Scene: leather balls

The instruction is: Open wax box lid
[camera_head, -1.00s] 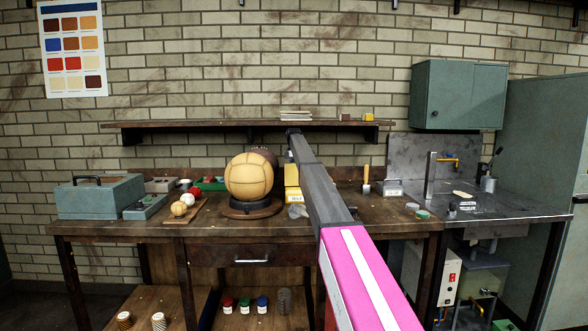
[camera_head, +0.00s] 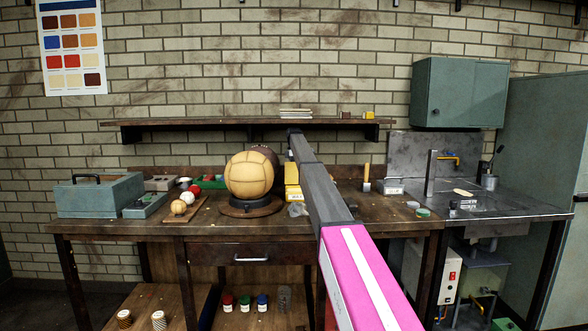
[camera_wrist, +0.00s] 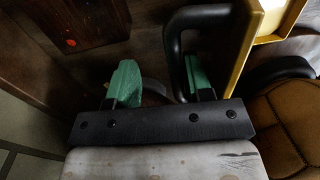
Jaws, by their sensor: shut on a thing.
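The wax box appears to be the yellow box (camera_head: 292,193) behind the tan ball on the workbench, partly hidden by my arm. In the wrist view, a yellow panel (camera_wrist: 243,45) and a pale, yellow-edged part show at the top right. A black looped handle (camera_wrist: 172,50) comes off the yellow panel and runs down between my green fingertips. My gripper (camera_wrist: 163,82) is shut on this handle. In the head view my gripper is hidden behind my arm. How far the lid stands from the box I cannot tell.
A tan leather ball (camera_head: 252,174) on a round stand (camera_head: 250,207) is close to the box; it also shows in the wrist view (camera_wrist: 285,115). A wall shelf (camera_head: 215,124) runs above. A teal case (camera_head: 98,197) stands left, a metal sink counter (camera_head: 510,205) right.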

